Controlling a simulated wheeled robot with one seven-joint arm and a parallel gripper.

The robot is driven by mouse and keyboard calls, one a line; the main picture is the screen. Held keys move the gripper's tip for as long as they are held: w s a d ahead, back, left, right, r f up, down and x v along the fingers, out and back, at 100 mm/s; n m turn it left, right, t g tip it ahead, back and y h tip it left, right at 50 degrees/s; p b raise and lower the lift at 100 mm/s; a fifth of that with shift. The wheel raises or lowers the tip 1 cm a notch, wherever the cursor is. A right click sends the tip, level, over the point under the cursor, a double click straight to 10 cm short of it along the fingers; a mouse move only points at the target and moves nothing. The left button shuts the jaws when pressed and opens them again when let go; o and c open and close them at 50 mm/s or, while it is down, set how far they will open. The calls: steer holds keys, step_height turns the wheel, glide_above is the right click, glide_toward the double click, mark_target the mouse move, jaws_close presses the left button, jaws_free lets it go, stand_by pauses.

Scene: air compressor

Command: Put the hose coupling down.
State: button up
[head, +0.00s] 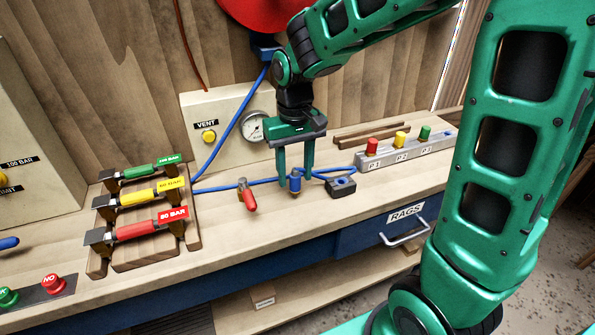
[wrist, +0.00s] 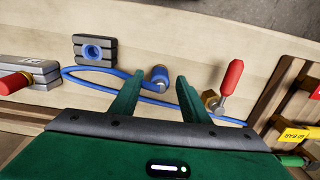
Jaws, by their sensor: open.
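The hose coupling (head: 295,182) is a small blue cylinder with a brass tip, on the bench top at the end of the blue hose. In the head view it stands between the two fingers of my gripper (head: 295,181). In the wrist view the coupling (wrist: 159,77) shows beyond and between the open green fingers (wrist: 157,82), and no finger visibly touches it. A dark block with a blue round socket (head: 341,187) sits just right of the coupling. It also shows in the wrist view (wrist: 95,49).
A red-handled valve (head: 247,195) stands close on the left. Farther left is a rack with green, yellow and red 80 BAR handles (head: 138,228). A grey rail with coloured knobs (head: 408,152) lies to the right. The gauge (head: 252,127) is behind.

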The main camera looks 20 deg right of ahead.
mark_target(295, 174)
step_height(295, 174, up, 12)
stand_by(0.4)
steer(key=s+d+f+m, duration=0.3)
steer(key=s+d+f, duration=0.1)
steer(key=s+d, duration=0.5)
steer(key=s+d+f+m, duration=0.3)
steer(key=s+d+f, duration=0.2)
steer(key=s+d, duration=0.4)
steer(key=s, duration=0.5)
steer(key=shift+s+d+f, duration=0.15)
steer(key=shift+s+d, duration=0.1)
steer(key=shift+d, duration=0.05)
steer(key=shift+w+f, duration=0.2)
steer(key=shift+w, duration=0.45)
